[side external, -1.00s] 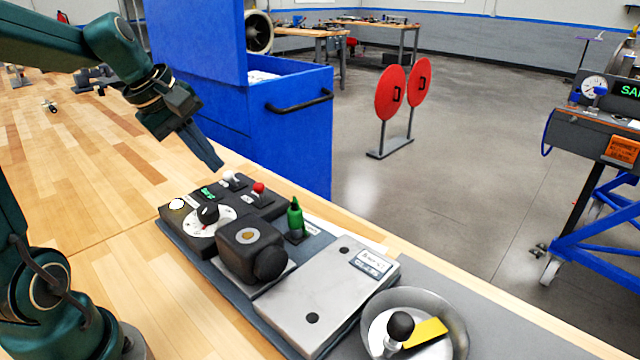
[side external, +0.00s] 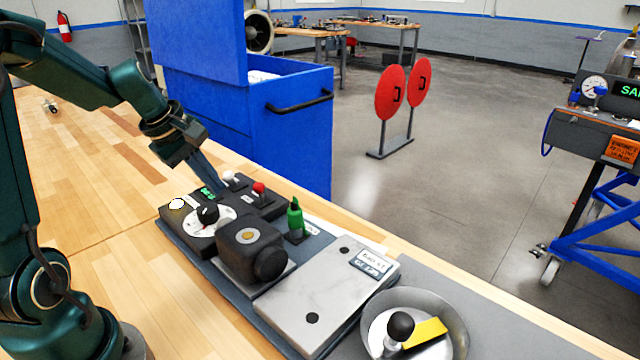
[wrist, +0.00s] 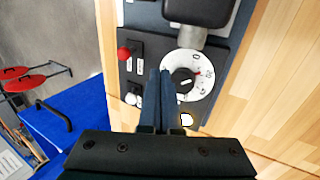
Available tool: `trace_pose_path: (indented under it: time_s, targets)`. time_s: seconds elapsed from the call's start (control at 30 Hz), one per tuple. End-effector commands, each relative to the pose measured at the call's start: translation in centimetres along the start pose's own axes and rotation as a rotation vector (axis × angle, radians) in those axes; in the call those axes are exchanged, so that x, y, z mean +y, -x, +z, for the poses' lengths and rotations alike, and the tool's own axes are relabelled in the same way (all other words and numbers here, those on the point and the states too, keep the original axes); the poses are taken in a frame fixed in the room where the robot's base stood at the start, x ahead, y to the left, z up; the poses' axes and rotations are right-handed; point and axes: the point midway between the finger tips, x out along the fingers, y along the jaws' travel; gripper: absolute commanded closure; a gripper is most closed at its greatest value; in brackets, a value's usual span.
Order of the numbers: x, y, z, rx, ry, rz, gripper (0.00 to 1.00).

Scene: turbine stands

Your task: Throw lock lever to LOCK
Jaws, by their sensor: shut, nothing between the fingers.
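A black control panel (side external: 185,222) carries two small toggle levers, one with a white knob (side external: 229,177) and one with a red knob (side external: 258,188). Their labels are too small to read, so I cannot tell which is the lock lever. In the wrist view the red knob (wrist: 124,53) and the white knob (wrist: 122,91) lie left of the fingers. A black rotary knob (side external: 208,212) on a white dial stands nearer the camera; the dial (wrist: 204,88) is right of the fingers in the wrist view. My gripper (side external: 221,188) is shut and empty, low over the panel beside the white-knobbed lever; contact cannot be told.
A dark motor-like block (side external: 250,255), a green bottle-shaped piece (side external: 295,220) and a grey plate (side external: 315,300) follow along the bench. A metal bowl (side external: 455,322) holds a black-knobbed part and a yellow piece. A blue cabinet (side external: 290,150) stands behind the bench. The bench at left is mostly clear.

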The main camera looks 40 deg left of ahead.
Motion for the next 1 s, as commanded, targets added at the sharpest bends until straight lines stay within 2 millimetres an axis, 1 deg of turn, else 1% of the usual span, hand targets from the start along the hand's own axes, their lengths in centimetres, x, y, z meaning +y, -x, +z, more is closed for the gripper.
trace_pose_path:
  time_s: [0.03,0.1,0.27,0.3,0.4,0.6,0.77,1.0]
  targets:
    - [-0.1,-1.1,0.2,-0.009,0.001,-0.005,1.0]
    - [-0.1,-2.5,0.2,-0.007,0.001,-0.007,1.0]
    - [-0.2,-5.3,0.2,-0.005,0.0,-0.008,1.0]
    - [0.7,-5.2,0.1,-0.001,-0.004,0.001,1.0]
    - [1.9,-5.5,0.1,-0.001,-0.005,0.002,1.0]
    - [3.3,-5.9,0.1,-0.001,-0.002,0.001,1.0]
    - [3.8,-6.0,0.1,0.0,-0.001,0.001,1.0]
    - [3.9,-6.0,0.1,0.0,0.0,0.001,1.0]
